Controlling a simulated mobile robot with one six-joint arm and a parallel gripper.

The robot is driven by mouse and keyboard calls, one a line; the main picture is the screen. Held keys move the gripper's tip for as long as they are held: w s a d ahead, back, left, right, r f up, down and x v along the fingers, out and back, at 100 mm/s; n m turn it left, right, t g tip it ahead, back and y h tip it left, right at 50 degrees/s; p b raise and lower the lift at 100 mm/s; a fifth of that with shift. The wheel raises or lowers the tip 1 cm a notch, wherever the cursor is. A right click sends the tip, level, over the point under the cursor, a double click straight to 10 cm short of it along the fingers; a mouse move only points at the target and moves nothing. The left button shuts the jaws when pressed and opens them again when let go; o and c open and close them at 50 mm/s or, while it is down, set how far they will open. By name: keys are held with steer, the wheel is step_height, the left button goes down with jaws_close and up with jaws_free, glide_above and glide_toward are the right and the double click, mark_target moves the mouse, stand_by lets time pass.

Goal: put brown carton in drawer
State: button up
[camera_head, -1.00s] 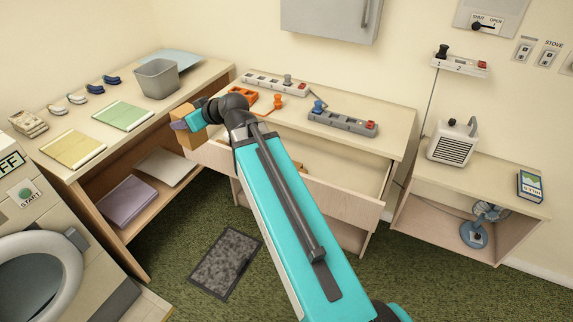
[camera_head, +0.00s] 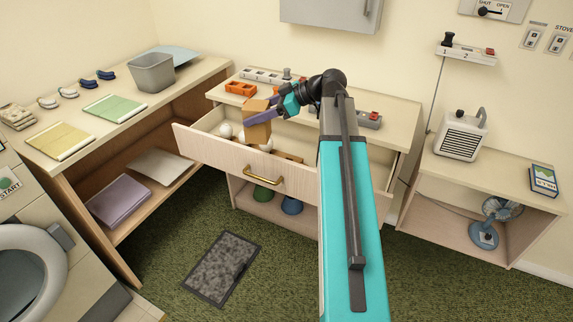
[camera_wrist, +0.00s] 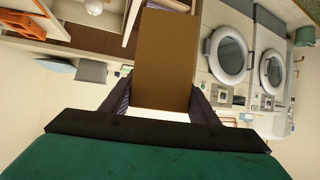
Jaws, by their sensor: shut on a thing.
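The brown carton (camera_head: 257,128) is held above the left part of the open drawer (camera_head: 225,158). My gripper (camera_head: 262,117) is shut on it, with purple-grey fingers on its sides. In the wrist view the carton (camera_wrist: 167,60) fills the middle between the two fingers (camera_wrist: 160,103). The drawer is pulled out and has a brass handle. Inside it are white round things (camera_head: 226,130) and a brown flat piece (camera_head: 289,157). The right part of the drawer is hidden behind my arm.
A grey bin (camera_head: 153,74) stands on the left counter. A dark mat (camera_head: 222,267) lies on the green carpet.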

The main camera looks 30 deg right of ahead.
steer(key=s+d+f+m+h+b, duration=0.1)
steer(key=s+d+f+b, duration=0.2)
steer(key=d, duration=0.6)
steer(key=s+d+f+m+t+h+b, duration=0.1)
steer(key=s+d+f+b, duration=0.3)
steer(key=s+d+f, duration=0.2)
steer(key=s+d+f+m+t+b, duration=0.1)
steer(key=s+d+f+b, duration=0.3)
steer(key=d, duration=0.7)
steer(key=shift+s+d+f+h, duration=0.3)
steer(key=shift+s+d+h, duration=0.1)
steer(key=shift+s, duration=0.85)
step_height(320, 180, down, 6)
steer(key=shift+f, duration=0.15)
steer(key=shift+f, duration=0.1)
steer(key=shift+f+b, duration=0.3)
steer(key=shift+f, duration=1.45)
steer(key=shift+f, duration=0.1)
